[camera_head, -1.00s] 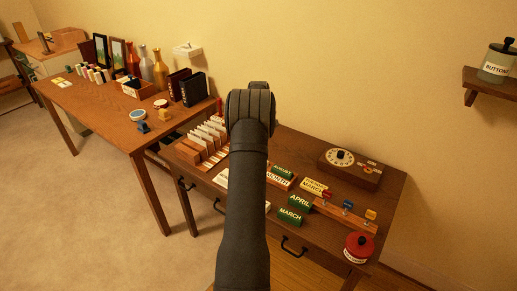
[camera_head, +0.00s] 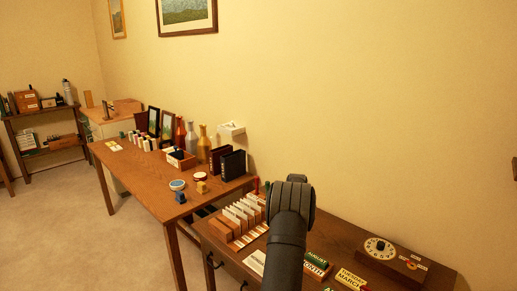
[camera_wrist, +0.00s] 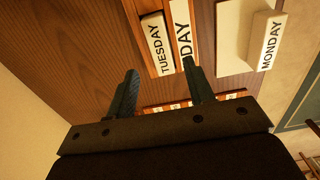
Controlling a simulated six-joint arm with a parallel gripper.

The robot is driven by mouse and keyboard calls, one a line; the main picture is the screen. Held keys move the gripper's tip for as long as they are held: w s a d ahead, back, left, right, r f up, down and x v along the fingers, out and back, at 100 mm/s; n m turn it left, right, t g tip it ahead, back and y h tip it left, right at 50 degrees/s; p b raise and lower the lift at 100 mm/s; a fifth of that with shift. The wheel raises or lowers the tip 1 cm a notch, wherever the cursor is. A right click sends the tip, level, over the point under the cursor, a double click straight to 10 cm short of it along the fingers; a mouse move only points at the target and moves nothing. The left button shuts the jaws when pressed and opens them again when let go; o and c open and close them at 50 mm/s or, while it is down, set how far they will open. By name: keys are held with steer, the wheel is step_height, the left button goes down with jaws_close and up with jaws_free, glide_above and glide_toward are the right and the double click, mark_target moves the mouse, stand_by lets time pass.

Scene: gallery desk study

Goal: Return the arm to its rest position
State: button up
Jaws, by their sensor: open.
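My arm rises in front of the near desk in the head view, and its dark links hide part of the desk top. My gripper (camera_wrist: 160,98) shows in the wrist view with its two dark fingers spread apart and nothing between them. Beyond the fingers are a white TUESDAY block (camera_wrist: 158,44), a partly hidden block ending in DAY (camera_wrist: 183,35) and a MONDAY block (camera_wrist: 264,40). The fingertips appear close below the DAY block in the picture; I cannot tell the distance. The gripper's fingers are not visible in the head view.
The near desk holds a card rack (camera_head: 240,215), a dial box (camera_head: 391,262), a TUESDAY MARCH block (camera_head: 351,280) and a green AUGUST block (camera_head: 316,259). A longer desk (camera_head: 135,172) at left carries bottles, frames and dark binders (camera_head: 232,163). The wall stands behind both.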

step_height(320, 180, down, 7)
steer(key=shift+r, duration=2.3)
